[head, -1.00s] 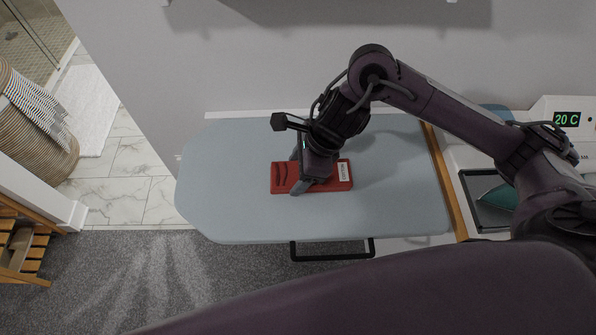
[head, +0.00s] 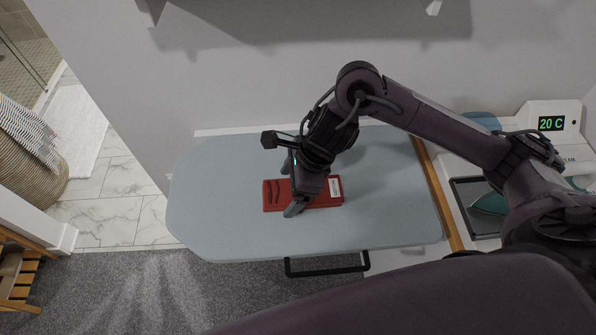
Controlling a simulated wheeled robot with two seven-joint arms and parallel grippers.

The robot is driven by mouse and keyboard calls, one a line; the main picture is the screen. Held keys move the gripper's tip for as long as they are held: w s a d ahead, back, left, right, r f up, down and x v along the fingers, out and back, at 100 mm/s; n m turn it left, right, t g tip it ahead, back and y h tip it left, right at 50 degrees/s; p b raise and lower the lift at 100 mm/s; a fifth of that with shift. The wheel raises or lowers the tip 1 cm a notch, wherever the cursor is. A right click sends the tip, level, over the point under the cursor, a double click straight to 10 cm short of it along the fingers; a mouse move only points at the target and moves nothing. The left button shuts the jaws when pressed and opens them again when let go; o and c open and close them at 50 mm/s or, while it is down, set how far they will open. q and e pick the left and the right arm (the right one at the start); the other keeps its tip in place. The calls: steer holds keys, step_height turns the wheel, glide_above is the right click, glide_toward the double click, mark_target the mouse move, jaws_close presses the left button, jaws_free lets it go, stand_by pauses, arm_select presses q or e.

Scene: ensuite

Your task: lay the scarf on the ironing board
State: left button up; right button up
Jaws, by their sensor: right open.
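The scarf (head: 325,194) is a flat, folded red rectangle with a white label near its right end and dark marks near its left end. It lies on the light blue ironing board (head: 220,215), near the middle. My right gripper (head: 289,190) is open and comes down over the scarf, with a fingertip showing past its near edge and another at its far edge. The gripper and wrist hide part of the scarf's middle, and I cannot tell whether the fingers touch it. My left gripper is not in view.
A white unit with a green "20 C" display (head: 551,123) and a dark tray (head: 467,200) holding a teal iron (head: 489,203) stands right of the board. A wicker basket (head: 30,180) with a striped cloth and a wooden rack (head: 20,275) are at left. The board's left end is clear.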

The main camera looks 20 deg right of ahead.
steer(key=v, duration=1.1)
steer(key=shift+d+r+p, duration=0.2)
steer(key=shift+r+p, duration=0.05)
steer(key=shift+p, duration=0.2)
steer(key=shift+s+f, duration=0.1)
steer(key=shift+s, duration=0.05)
